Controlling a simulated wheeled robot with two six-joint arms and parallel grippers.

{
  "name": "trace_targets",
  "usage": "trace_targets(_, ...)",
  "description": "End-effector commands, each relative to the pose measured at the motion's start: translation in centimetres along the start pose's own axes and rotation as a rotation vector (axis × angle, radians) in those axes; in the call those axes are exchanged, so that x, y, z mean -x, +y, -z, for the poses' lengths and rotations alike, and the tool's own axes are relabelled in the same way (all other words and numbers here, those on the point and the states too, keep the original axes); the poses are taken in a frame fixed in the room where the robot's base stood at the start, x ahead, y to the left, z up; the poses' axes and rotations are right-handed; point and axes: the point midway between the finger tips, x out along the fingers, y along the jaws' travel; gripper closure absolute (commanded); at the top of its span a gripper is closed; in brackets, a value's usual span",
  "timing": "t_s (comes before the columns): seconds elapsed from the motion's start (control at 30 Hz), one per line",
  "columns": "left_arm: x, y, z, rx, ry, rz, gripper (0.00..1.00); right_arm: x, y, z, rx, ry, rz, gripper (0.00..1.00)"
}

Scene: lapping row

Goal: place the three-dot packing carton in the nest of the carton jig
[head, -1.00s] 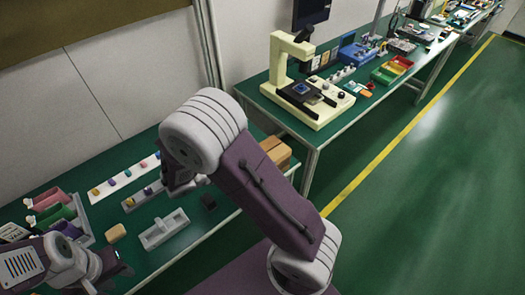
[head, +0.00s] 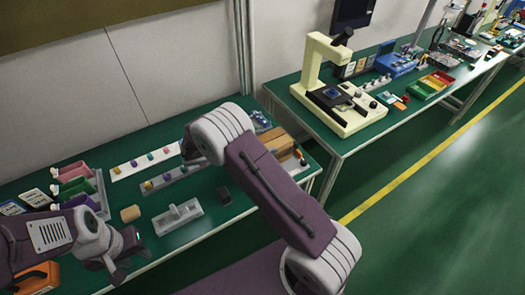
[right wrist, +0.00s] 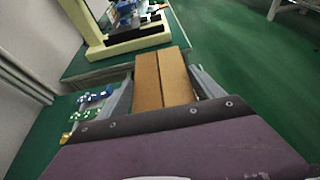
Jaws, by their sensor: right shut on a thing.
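A brown cardboard carton (right wrist: 162,78) with a lengthwise seam is between the two grey fingers of my right gripper (right wrist: 163,90), which is shut on it. In the head view the carton (head: 278,146) shows at the right end of the near bench, partly behind my right arm; that arm hides the gripper. No dots can be made out on it. A grey fixture (head: 166,225) with a raised part in its middle stands on the near bench, apart from the carton; I cannot tell whether it is the carton jig. My left gripper (head: 128,260) is open and empty near the bench's front edge.
Pink, green and purple bins (head: 75,187) stand at the bench's left. A cream microscope stand (head: 345,115) is on the far bench.

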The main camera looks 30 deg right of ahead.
Motion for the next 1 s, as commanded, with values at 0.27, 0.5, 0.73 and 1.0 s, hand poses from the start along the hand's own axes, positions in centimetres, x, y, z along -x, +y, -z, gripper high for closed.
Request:
trace_targets(0.27, -0.2, 0.0, 0.0, 0.000, 0.000, 0.000, 0.64, -1.3, 0.0, 3.1, 0.002, -0.002, 0.001, 0.88)
trace_targets(0.5, -0.2, 0.0, 0.0, 0.000, 0.000, 0.000, 0.64, -1.5, 0.0, 3.7, -0.001, 0.000, -0.001, 0.88)
trace_targets(0.73, -0.3, 0.0, 0.0, 0.000, 0.000, 0.000, 0.64, -1.6, 0.0, 4.0, -0.001, 0.000, -0.001, 0.12)
trace_targets(1.0, -0.3, 0.0, 0.0, 0.000, 0.000, 0.000, 0.64, -1.6, 0.0, 4.0, -0.001, 0.000, 0.000, 0.01)
